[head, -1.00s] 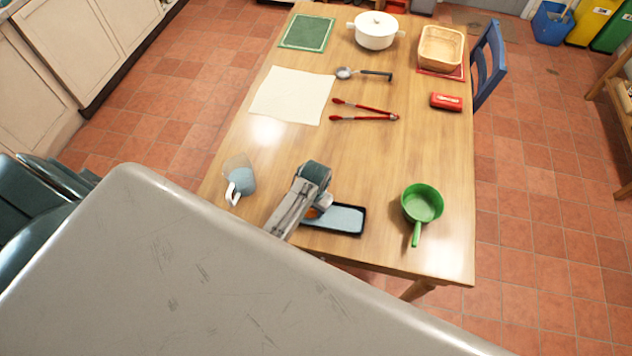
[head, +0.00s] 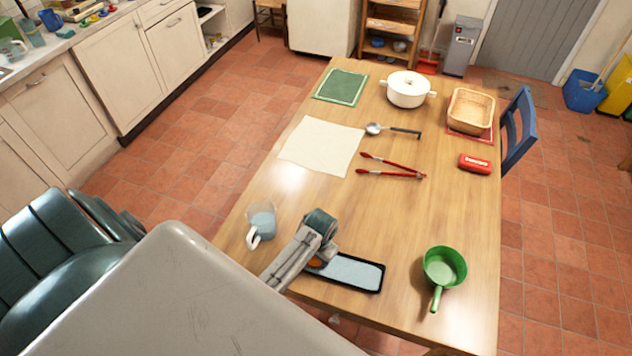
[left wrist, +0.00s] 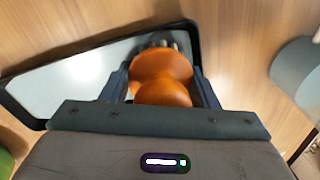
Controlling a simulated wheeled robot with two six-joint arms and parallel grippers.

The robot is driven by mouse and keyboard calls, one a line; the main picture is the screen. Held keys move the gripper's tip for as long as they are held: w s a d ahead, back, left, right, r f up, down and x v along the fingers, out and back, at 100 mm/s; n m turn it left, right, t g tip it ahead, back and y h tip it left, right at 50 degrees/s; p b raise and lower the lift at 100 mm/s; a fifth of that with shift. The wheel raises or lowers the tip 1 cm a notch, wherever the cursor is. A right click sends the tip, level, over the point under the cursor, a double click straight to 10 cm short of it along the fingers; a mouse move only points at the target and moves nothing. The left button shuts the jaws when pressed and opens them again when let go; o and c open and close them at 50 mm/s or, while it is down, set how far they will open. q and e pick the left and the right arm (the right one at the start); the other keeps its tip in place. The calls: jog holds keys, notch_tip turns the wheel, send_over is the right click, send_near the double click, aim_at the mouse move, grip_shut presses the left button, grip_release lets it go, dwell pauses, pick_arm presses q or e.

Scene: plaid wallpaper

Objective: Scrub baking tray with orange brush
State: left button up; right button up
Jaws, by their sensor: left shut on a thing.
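The baking tray (head: 352,273) is a dark, narrow rectangle with a pale blue-grey inside, lying near the front edge of the wooden table. In the left wrist view the tray (left wrist: 75,78) runs from the left to the middle. My left gripper (head: 318,258) is at the tray's left end and is shut on the orange brush (left wrist: 160,76). Only a bit of the brush's orange handle (head: 316,264) shows in the head view. Dark bristles show at its far end, over the tray's end; I cannot tell whether they touch. My right gripper is not in view.
A jug (head: 262,220) stands close left of my left gripper, and a green saucepan (head: 444,268) right of the tray. Red tongs (head: 392,168), a cloth (head: 322,145), a ladle (head: 390,130), a white pot (head: 408,90) and a basket (head: 470,110) lie farther back. The table's middle is clear.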

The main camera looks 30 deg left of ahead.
pick_arm(q)
notch_tip(320, 180, up, 6)
jog(key=shift+r, duration=0.65)
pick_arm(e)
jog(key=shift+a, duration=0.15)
